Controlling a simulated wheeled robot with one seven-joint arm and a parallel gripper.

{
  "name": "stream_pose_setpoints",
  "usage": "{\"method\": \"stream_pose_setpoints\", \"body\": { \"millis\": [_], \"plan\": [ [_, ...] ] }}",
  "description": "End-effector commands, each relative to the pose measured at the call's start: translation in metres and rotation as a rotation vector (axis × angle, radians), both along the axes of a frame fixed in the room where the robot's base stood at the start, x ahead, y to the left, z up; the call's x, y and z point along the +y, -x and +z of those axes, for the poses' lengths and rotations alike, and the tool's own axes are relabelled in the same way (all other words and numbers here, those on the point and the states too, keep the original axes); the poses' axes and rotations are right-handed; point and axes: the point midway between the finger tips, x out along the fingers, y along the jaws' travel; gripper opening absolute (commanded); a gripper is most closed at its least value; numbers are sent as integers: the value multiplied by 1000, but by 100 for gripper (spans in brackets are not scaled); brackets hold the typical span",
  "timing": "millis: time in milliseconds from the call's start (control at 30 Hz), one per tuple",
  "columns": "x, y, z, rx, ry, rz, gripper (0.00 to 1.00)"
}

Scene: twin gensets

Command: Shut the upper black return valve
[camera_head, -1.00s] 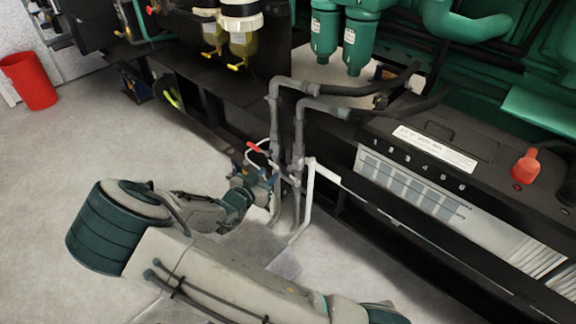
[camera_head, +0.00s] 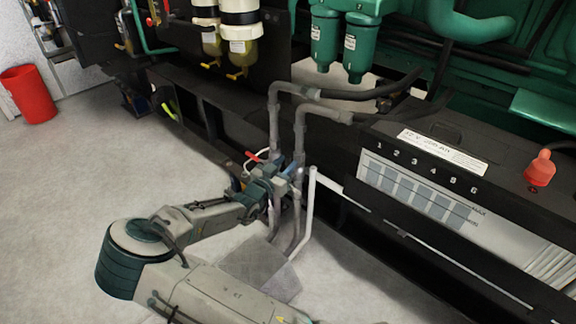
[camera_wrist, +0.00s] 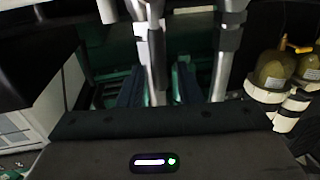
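Two grey vertical pipes (camera_head: 299,135) rise beside the generator, with fittings low down. A red lever (camera_head: 253,157) sticks out to the left of the pipes. I cannot make out a black valve handle; my gripper covers part of the fittings. My gripper (camera_head: 283,176) is at the lower part of the pipes.
A white pipe (camera_head: 309,210) stands just right of my gripper. The battery (camera_head: 420,190) and black frame rail lie to the right. Green filters (camera_head: 342,48) hang above. A red bin (camera_head: 29,94) stands far left on open floor.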

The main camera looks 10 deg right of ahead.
Motion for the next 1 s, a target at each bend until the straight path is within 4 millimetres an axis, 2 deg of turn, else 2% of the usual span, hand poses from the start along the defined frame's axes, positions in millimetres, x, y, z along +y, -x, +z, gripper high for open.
{"method": "stream_pose_setpoints", "body": {
  "millis": [200, 467, 500, 600, 867, 1000],
  "plan": [
    [-12, -13, 0, 0, 0, 0, 31],
    [-13, -14, 1, 1, 1, 0, 31],
    [-13, -14, 1, 1, 1, 0, 29],
    [-13, -14, 0, 1, 1, 0, 1],
    [-10, -13, 0, -3, -4, 4, 0],
    [0, -11, -1, -26, -21, 22, 0]
  ]
}}
